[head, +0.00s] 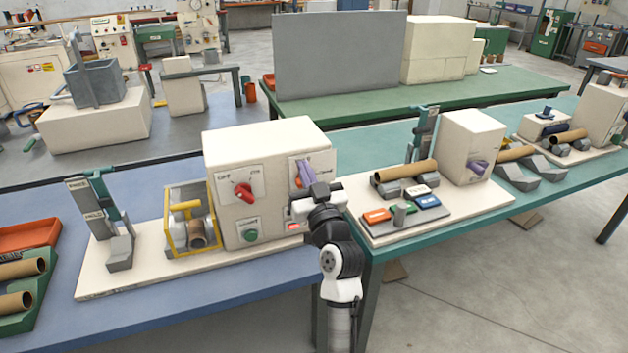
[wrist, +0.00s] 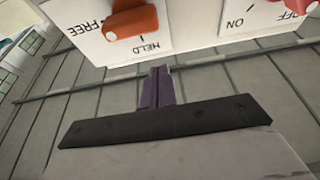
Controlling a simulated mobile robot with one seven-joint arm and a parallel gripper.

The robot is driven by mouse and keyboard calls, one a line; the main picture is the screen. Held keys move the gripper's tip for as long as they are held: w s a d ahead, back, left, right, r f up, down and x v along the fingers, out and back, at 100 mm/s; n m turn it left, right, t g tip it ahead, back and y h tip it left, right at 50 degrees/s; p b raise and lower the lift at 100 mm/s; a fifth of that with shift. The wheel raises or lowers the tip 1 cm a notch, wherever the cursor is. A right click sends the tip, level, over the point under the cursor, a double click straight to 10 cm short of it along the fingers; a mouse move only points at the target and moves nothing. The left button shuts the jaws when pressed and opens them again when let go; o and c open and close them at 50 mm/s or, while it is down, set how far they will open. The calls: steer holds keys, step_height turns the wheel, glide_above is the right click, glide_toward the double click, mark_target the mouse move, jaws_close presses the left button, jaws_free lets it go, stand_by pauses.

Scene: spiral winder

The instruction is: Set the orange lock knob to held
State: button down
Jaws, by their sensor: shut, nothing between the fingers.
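The orange lock knob (wrist: 130,22) shows at the top of the wrist view, partly cut off by the frame edge. It sits on a white plate with the words FREE and HELD upside down. Its bar lies sideways, with the left end near FREE; HELD is beside it, below. My gripper (wrist: 157,75) has its purple fingers shut together and empty, apart from the knob. In the head view my gripper (head: 304,168) is in front of the right-hand panel of the cream winder box (head: 266,148) and hides the lock knob there.
A red ON/OFF knob (head: 243,190) is on the left panel, with a green button (head: 250,235) below it. A yellow-framed roller unit (head: 186,222) stands left of the box. A second station with cardboard tubes (head: 405,171) stands on the teal table to the right.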

steer(key=f, duration=0.3)
steer(key=shift+w+a+f, duration=0.1)
steer(key=shift+w+f, duration=0.25)
steer(key=shift+w, duration=0.05)
steer(key=shift+f+b, duration=0.15)
steer(key=shift+b, duration=0.65)
